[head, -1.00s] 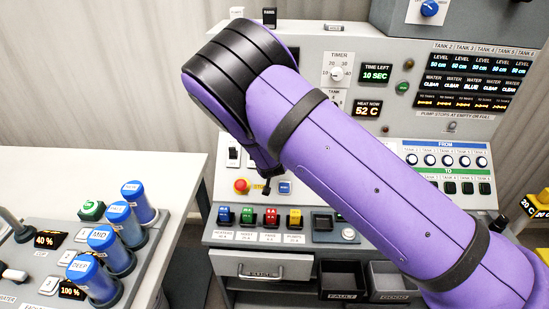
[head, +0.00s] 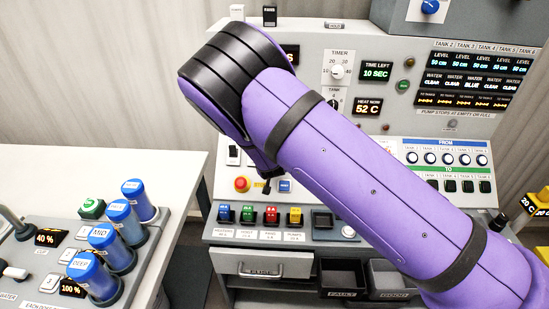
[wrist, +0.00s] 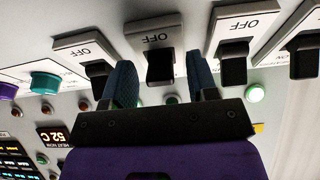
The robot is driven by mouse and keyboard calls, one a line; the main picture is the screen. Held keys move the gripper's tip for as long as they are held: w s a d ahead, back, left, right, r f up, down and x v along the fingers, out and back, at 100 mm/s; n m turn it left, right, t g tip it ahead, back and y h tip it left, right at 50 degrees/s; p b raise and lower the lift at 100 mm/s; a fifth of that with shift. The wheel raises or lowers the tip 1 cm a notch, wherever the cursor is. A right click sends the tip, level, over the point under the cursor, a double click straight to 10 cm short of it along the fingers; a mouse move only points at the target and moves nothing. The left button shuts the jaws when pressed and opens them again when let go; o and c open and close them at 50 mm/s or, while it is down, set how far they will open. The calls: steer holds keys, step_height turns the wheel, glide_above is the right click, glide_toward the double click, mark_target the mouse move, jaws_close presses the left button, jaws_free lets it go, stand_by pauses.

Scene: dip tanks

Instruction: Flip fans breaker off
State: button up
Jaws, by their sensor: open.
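The wrist view shows a row of several black breaker levers on white plates marked OFF. My gripper (wrist: 163,82) is open, with one finger on each side of the second lever from the left (wrist: 160,66). I cannot tell whether the fingers touch it. Its lever points down in the picture, away from the OFF word. The names on the plates are not readable, so I cannot tell which is the fans breaker. In the head view my arm hides my gripper and most of the row; one breaker (head: 233,155) shows at its left.
Neighbouring levers stand close at the left (wrist: 98,77) and right (wrist: 233,65) of my gripper. Below the row in the head view are a red button (head: 241,184) and several coloured switches (head: 271,215). A drawer (head: 262,263) is lower.

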steer(key=v, duration=1)
steer(key=shift+s+r, duration=0.25)
steer(key=shift+s, duration=0.05)
